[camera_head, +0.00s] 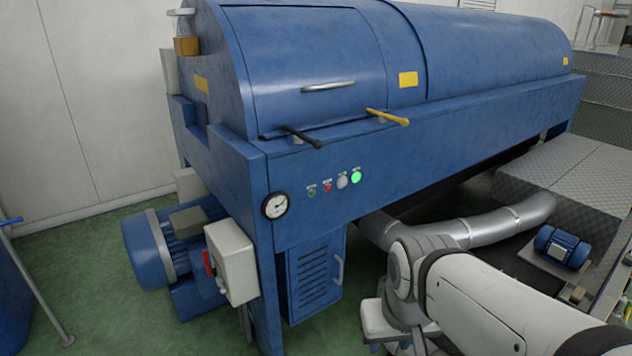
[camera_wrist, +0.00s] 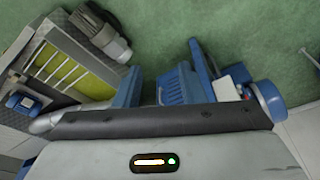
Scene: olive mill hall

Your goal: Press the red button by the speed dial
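The red button (camera_head: 327,187) is a small round button on the front of the blue machine, in the head view. It sits in a short row of controls, between a small dark green button (camera_head: 311,191) and a larger pale grey knob that looks like the speed dial (camera_head: 342,181). A lit green lamp (camera_head: 356,176) is at the right end of the row. The labels are too small to read. My white arm is at the lower right, below and right of the panel, apart from it. My gripper's fingers cannot be made out. The wrist view does not show the button.
A round gauge (camera_head: 275,205) sits left of the row. Black (camera_head: 303,137) and yellow (camera_head: 387,117) levers stick out above it. A white switch box (camera_head: 231,262) and blue motor (camera_head: 153,247) stand lower left. A silver pipe (camera_head: 490,228) runs behind my arm.

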